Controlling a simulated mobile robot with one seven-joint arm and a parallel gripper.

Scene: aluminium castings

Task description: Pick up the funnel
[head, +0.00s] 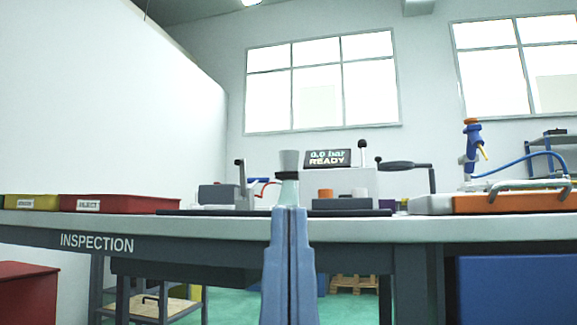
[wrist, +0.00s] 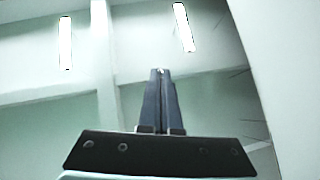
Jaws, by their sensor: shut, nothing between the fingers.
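My gripper (head: 289,210) points upward in front of the bench edge, with its two blue fingers pressed together and nothing between them. In the wrist view the shut fingers (wrist: 160,72) point toward the ceiling and walls, with no bench object in sight. Just above the fingertips in the head view is an upright piece with a grey flared top (head: 289,160), a black ring and a pale lower part. It may be the funnel, but I cannot tell for sure. Its lower end is hidden behind the fingers, and I cannot tell how far behind them it stands.
The inspection bench (head: 200,227) spans the view. A yellow bin (head: 32,202) and a red reject bin (head: 120,204) stand left. A test rig with a "READY" display (head: 327,158) stands mid-bench. An orange-fronted unit (head: 505,203) and a blue hose tool (head: 470,150) are right.

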